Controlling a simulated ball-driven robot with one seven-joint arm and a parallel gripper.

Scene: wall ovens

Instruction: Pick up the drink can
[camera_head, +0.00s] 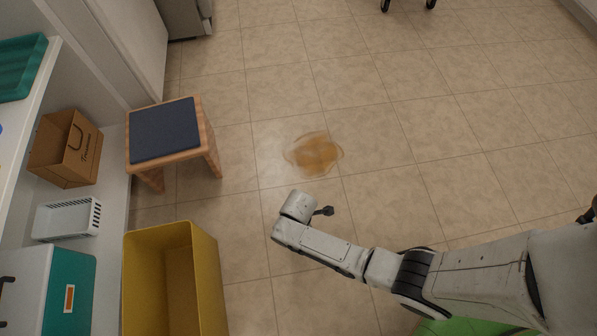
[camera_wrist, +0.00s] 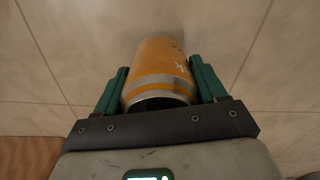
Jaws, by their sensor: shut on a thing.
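The drink can (camera_wrist: 160,72) is orange with a silver rim and pale lettering. In the wrist view it lies between the two green fingers of my gripper (camera_wrist: 160,85), one finger against each side. My gripper is shut on it, and the can's near end faces the palm. In the head view my arm reaches in from the lower right to the wrist end (camera_head: 298,206). The fingers and the can cannot be made out there.
A stool (camera_head: 165,132) with a dark blue seat stands at the left. A yellow bin (camera_head: 207,255) stands below it. A shelf on the left holds a paper bag (camera_head: 66,148) and a white basket (camera_head: 66,219). An orange-brown patch (camera_head: 315,154) shows on the tiled floor, which is otherwise largely clear.

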